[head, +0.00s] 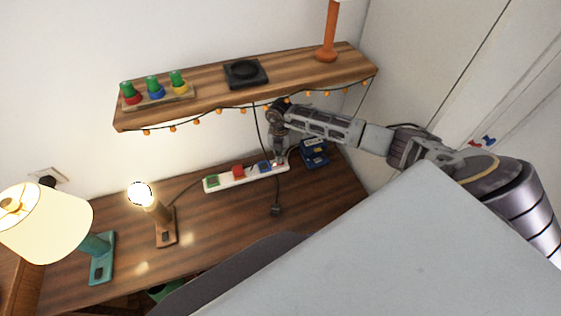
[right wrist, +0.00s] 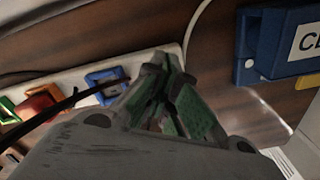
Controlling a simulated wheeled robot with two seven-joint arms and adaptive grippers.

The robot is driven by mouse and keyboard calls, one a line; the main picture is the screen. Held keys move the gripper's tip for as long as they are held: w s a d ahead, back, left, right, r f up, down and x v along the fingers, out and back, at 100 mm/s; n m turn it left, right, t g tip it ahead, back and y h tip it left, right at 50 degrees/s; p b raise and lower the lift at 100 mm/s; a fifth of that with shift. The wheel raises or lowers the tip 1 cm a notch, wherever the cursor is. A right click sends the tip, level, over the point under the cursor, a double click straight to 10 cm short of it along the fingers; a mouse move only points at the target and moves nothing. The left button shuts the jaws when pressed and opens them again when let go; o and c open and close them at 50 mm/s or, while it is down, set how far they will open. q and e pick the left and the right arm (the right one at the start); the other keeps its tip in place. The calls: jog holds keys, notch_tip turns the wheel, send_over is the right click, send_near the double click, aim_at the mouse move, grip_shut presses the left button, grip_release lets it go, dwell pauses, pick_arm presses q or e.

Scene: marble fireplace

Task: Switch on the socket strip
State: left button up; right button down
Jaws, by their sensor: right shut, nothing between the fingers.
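The white socket strip (head: 225,182) lies on the wooden desk under the shelf, with green, red and blue sockets along it. My right gripper (head: 279,160) reaches down from the right to the strip's right end, beside the blue socket (head: 264,167). In the right wrist view, the gripper (right wrist: 165,62) is shut and empty, its fingertips over the strip (right wrist: 165,50) to the right of the blue socket (right wrist: 107,84). The gripper hides much of the strip's right end, and whether it touches the strip cannot be told. My left gripper is not in view.
A blue box (head: 314,152) stands just right of the strip. The wooden shelf (head: 205,88) with hanging lights overhangs the desk. A lit bulb lamp (head: 152,212) and a teal lamp (head: 97,250) stand left. A black plug (head: 276,209) lies in front.

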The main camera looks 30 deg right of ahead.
jog(key=shift+r+p, duration=1.9)
jog(key=shift+r, duration=1.15)
jog(key=shift+s+f, duration=0.1)
jog(key=shift+s, duration=0.1)
